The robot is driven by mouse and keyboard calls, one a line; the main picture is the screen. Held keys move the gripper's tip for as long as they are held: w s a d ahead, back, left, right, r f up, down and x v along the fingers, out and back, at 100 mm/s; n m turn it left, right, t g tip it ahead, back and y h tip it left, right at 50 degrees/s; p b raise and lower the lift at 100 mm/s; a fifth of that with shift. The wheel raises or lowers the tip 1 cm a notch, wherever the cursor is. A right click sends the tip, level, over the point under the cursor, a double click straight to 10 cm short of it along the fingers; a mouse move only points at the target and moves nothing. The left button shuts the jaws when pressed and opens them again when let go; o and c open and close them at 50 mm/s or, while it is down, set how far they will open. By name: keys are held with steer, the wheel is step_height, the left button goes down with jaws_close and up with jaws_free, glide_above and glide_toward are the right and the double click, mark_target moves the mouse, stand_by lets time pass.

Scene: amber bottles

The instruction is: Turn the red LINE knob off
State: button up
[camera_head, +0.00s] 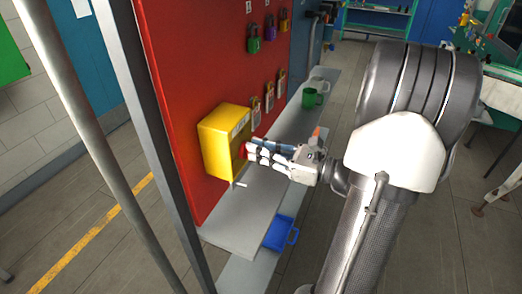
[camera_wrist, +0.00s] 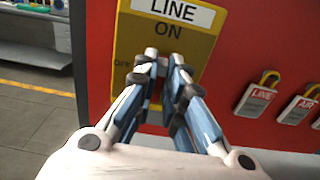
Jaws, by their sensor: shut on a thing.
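The yellow LINE box (camera_head: 213,145) is fixed to the red panel. In the wrist view its yellow face (camera_wrist: 190,47) carries a white LINE label, with ON above the knob and OFF to the left. My gripper (camera_head: 249,152) reaches to the face of the box from the right. In the wrist view my gripper (camera_wrist: 164,58) has its fingers closed around the knob's place. Only a little red of the knob (camera_wrist: 157,90) shows between the fingers. The fingers hide most of the knob, so I cannot tell which way it points.
The red panel (camera_head: 180,60) holds several hanging padlocks and tags, including a green padlock (camera_head: 254,45). A grey shelf (camera_head: 240,215) runs below, with a green mug (camera_head: 311,97) farther along. A blue bin (camera_head: 280,233) sits lower down.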

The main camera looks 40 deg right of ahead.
jaws_close()
steer(key=shift+n, duration=0.3)
steer(key=n+b, duration=0.5)
steer(key=n, duration=0.1)
steer(key=a+f+n+b, duration=0.1)
steer(key=n+b, duration=0.2)
steer(key=shift+s+n+b, duration=0.2)
steer(key=shift+n+b, duration=0.15)
steer(key=shift+n, duration=0.05)
steer(key=n+b, duration=0.4)
steer(key=shift+f, duration=0.15)
steer(key=shift+a+n+b, duration=0.1)
steer(key=shift+n+b, duration=0.4)
steer(key=shift+n, duration=1.5)
steer(key=o, duration=0.6)
jaws_free()
